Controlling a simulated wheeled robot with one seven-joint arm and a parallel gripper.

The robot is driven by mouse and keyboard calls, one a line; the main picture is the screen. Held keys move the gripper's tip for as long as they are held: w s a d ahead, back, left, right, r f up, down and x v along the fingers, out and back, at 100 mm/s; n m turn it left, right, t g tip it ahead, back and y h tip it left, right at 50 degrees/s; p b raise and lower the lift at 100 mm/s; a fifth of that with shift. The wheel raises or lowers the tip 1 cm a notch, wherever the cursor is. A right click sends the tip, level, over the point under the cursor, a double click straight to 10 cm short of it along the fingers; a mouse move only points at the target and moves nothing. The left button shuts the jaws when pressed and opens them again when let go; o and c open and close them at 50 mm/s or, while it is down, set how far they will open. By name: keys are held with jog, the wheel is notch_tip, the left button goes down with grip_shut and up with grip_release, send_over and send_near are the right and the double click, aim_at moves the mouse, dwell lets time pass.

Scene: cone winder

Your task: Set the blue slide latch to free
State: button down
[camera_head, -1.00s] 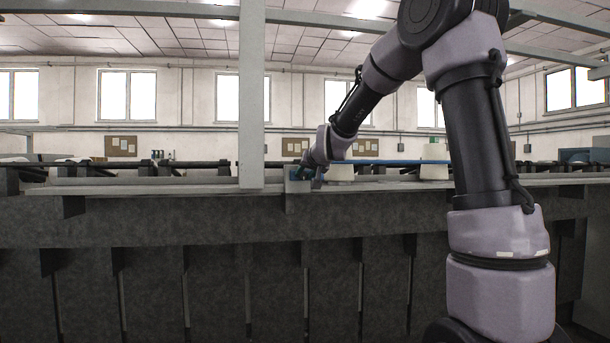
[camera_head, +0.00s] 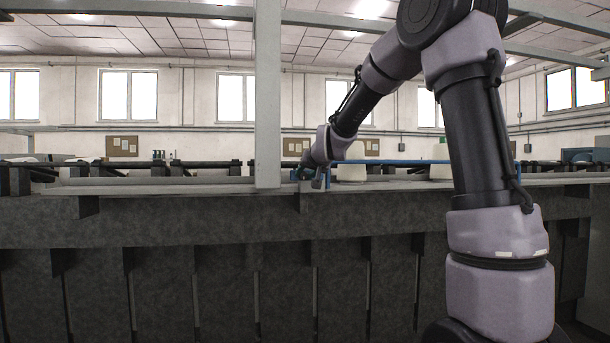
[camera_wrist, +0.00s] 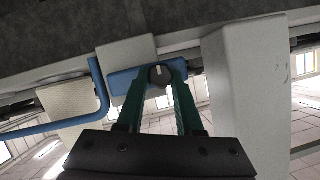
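In the wrist view, a blue plate (camera_wrist: 121,82) sits against a light grey block (camera_wrist: 126,53). A dark round knob (camera_wrist: 160,76) with a white mark is at the plate's right part. I take the blue plate and knob as the latch. My gripper (camera_wrist: 159,84) has two green fingers, one on each side of the knob, close to it. I cannot tell whether they press on it. In the head view my gripper (camera_head: 303,174) is small at the machine's top edge, just right of a grey post, and the latch is mostly hidden there.
The grey upright post (camera_head: 268,95) stands close beside my gripper; it also shows in the wrist view (camera_wrist: 245,95). A bent blue rod (camera_wrist: 98,88) lies on the plate's other side. A pale cone (camera_head: 351,172) stands behind the rod. The dark machine front (camera_head: 215,220) runs below.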

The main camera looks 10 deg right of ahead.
jog(key=c, duration=0.5)
grip_release()
jog(key=shift+a, duration=0.3)
jog(key=shift+c, duration=0.2)
jog(key=shift+s+d+r, duration=0.1)
jog(key=shift+s+r, duration=0.05)
jog(key=shift+s, duration=0.1)
jog(key=v, duration=1)
jog(key=shift+s, duration=0.25)
jog(key=s+d+f+g, duration=0.1)
jog(key=s+f+g, duration=0.1)
jog(key=s, duration=0.7)
jog(key=s+d+f+m+g, duration=0.1)
jog(key=s+f, duration=0.3)
jog(key=s, duration=0.6)
jog(key=s+d+f+g, duration=0.2)
jog(key=s+f+g, duration=0.1)
jog(key=s, duration=0.7)
jog(key=shift+d+f+m, duration=0.25)
jog(key=shift+f+m, duration=0.05)
jog(key=shift+f, duration=0.3)
